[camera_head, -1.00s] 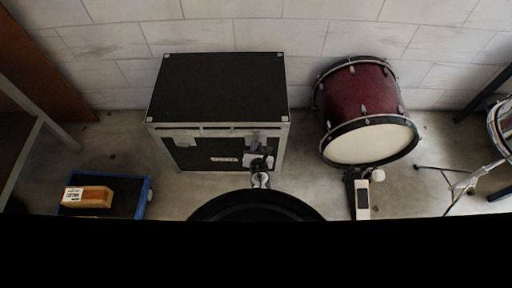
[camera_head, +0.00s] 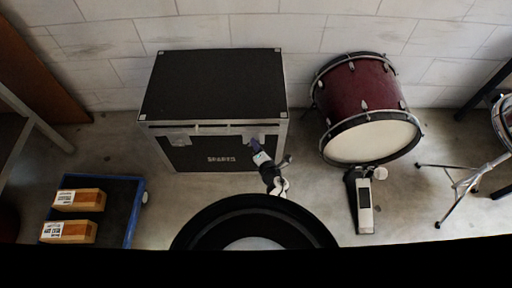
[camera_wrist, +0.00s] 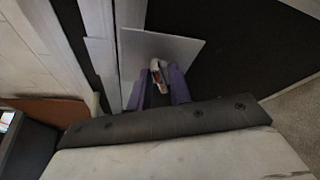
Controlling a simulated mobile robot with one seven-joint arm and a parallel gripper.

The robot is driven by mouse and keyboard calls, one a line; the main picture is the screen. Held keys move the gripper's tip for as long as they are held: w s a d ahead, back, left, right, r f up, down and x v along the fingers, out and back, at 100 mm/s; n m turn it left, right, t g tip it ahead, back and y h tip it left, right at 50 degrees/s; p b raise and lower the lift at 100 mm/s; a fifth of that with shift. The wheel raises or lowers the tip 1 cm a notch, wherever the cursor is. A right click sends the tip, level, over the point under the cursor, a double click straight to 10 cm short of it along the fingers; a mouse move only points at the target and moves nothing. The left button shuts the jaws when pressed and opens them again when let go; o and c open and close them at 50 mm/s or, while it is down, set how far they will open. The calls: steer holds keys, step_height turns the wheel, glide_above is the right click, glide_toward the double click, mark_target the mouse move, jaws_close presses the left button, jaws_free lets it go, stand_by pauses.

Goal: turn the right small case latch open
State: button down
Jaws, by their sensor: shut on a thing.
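The black case (camera_head: 212,85) with silver edges stands against the wall in the head view. Its right latch sits on the upper right of the front, mostly hidden by my gripper (camera_head: 256,146). In the wrist view, the pale square latch plate (camera_wrist: 182,48) lies against the case front, with a small light and reddish latch handle (camera_wrist: 156,70) in front of it. The purple fingers of my gripper (camera_wrist: 160,88) are shut on this handle, one on each side. How far the latch is turned is hard to tell. The left latch (camera_head: 179,140) is uncovered.
A dark red bass drum (camera_head: 365,108) with a pedal (camera_head: 365,205) stands right of the case. A blue-edged cart (camera_head: 130,210) with two wooden blocks (camera_head: 80,200) is at lower left. Floor between is bare.

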steer(key=shift+f+m+t+y+b, duration=0.2)
steer(key=shift+m+t+y+b, duration=0.4)
steer(key=shift+m+b, duration=1)
steer(key=shift+m, duration=0.3)
steer(key=c, duration=1.5)
jaws_free()
steer(key=shift+s, duration=0.15)
